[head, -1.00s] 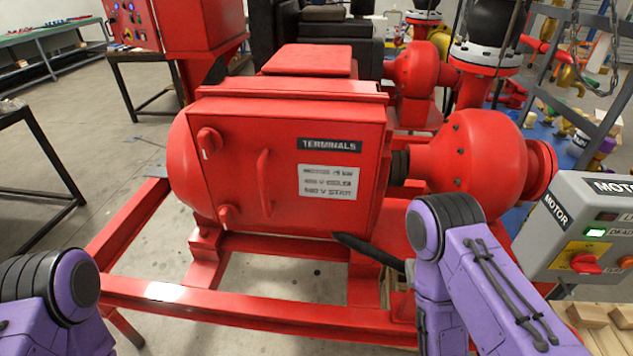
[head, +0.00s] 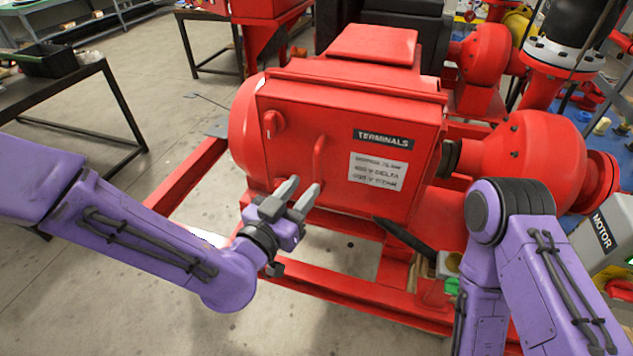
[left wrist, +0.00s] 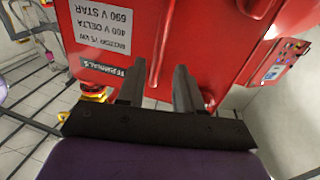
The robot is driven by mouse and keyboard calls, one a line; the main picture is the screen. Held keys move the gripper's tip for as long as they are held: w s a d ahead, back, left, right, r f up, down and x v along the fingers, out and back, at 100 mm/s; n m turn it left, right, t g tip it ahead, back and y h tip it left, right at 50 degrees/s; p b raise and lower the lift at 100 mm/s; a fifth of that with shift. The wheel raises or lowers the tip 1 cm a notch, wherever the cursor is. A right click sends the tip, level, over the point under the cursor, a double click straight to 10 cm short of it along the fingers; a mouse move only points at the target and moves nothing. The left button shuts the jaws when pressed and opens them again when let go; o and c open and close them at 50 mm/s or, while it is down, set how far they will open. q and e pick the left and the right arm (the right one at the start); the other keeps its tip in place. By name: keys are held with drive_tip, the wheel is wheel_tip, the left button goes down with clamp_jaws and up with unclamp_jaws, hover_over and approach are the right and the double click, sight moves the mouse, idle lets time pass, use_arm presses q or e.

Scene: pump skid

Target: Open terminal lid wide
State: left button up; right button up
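The red terminal lid (head: 350,150) is the front panel of the motor's box, with a TERMINALS label; it looks closed. Its upright bar handle (head: 319,158) is left of the middle. A red knob (head: 274,122) sits at the lid's upper left. My left gripper (head: 302,188) is open, its fingers pointing at the lid near the handle's lower end. In the left wrist view, which is upside down, the handle (left wrist: 155,45) shows between and beyond the open fingers (left wrist: 157,75); contact cannot be told. A lower knob (left wrist: 208,97) shows there too. My right gripper is out of view.
A red base frame (head: 350,305) runs below the motor. A black cable-like piece (head: 403,235) sticks out under the lid's lower right. The grey MOTOR control box (head: 605,250) stands at the right. A dark table (head: 60,90) is at the left, with open floor between.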

sight(315, 173)
use_arm(q)
drive_tip(key=x, duration=0.2)
drive_tip(key=p+x, duration=0.1)
drive_tip(key=x, duration=0.2)
drive_tip(key=shift+w+d+r+p, duration=0.15)
drive_tip(key=shift+d+r+p, duration=0.15)
drive_tip(key=shift+r+p, duration=0.05)
drive_tip(key=shift+w+d+f, duration=0.1)
drive_tip(key=shift+w+d, duration=0.1)
drive_tip(key=shift+w, duration=0.25)
clamp_jaws()
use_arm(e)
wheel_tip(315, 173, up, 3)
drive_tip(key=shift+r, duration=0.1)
